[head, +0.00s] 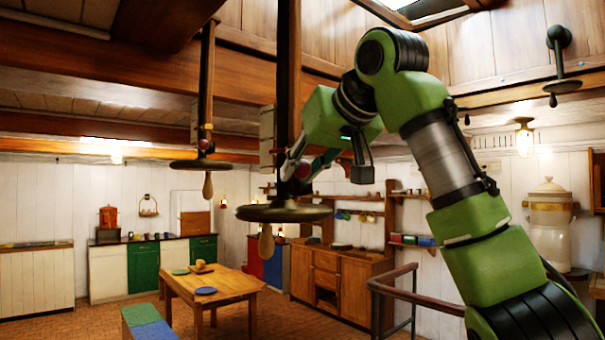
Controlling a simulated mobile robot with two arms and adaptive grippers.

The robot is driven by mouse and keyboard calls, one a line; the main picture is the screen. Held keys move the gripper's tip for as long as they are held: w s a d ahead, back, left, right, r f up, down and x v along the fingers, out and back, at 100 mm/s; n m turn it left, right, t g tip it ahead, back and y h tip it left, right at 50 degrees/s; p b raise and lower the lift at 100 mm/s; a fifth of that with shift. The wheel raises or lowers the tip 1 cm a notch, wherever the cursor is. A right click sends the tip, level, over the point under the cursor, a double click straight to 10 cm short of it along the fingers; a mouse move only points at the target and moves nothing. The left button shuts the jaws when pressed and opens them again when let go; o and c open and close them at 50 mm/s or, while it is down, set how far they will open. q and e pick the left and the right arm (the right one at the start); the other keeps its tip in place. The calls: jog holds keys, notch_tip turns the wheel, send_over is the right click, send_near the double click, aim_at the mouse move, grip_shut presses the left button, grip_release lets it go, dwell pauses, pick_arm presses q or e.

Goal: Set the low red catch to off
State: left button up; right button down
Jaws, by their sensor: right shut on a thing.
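A dark vertical post (288,80) hangs from the ceiling, with a flat dark disc (285,212) and a wooden handle (266,245) at its lower end. A small red catch (303,171) shows on this post just above the disc. My right gripper (296,168) reaches in from the right and is shut at the red catch, its fingers partly hidden by the post. Whether the catch stands at on or off cannot be told. My left gripper is not in view.
A similar post (207,85) with its own disc (199,165) and red part hangs farther left. A wooden table (238,283), a bench (150,325) and a wooden cabinet (345,278) stand below. A railing (383,287) stands near my right arm.

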jog(key=shift+w+a+r+g+h, duration=0.2)
jog(key=shift+r+g+h, duration=0.2)
jog(key=shift+r+g, duration=0.15)
dwell(0.6)
